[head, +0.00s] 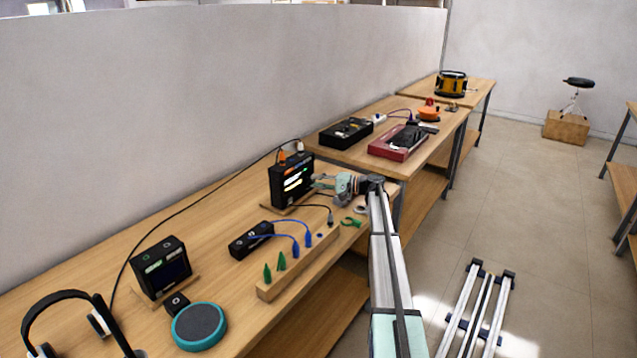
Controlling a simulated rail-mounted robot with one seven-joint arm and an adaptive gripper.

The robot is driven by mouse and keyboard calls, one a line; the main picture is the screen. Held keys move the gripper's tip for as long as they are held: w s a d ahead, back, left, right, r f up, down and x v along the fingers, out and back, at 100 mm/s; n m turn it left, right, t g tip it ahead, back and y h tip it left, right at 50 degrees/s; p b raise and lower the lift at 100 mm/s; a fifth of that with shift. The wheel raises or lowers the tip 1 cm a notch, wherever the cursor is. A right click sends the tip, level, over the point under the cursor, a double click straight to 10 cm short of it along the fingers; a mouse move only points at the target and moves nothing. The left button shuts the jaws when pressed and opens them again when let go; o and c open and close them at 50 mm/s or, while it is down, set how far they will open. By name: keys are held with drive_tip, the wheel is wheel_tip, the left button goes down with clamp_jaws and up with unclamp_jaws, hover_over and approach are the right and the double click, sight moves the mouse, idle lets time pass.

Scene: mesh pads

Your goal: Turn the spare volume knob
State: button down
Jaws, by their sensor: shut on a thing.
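A black box device (291,180) with a lit screen stands upright on a wooden base on the near bench. My gripper (316,182) reaches in from the right, with its fingertips at the right part of the device's front. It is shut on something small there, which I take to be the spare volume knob. The fingers hide the knob, so its turn angle cannot be seen.
A wooden rail (300,265) with green pegs and blue cable plugs lies in front of the device, beside a small black box (251,239). A second screen unit (162,268), a teal-rimmed round pad (199,326) and headphones (75,296) are at the left.

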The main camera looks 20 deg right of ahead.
drive_tip(key=shift+w, duration=0.1)
drive_tip(key=c, duration=0.9)
unclamp_jaws()
drive_tip(key=shift+c, duration=0.2)
drive_tip(key=v, duration=1.2)
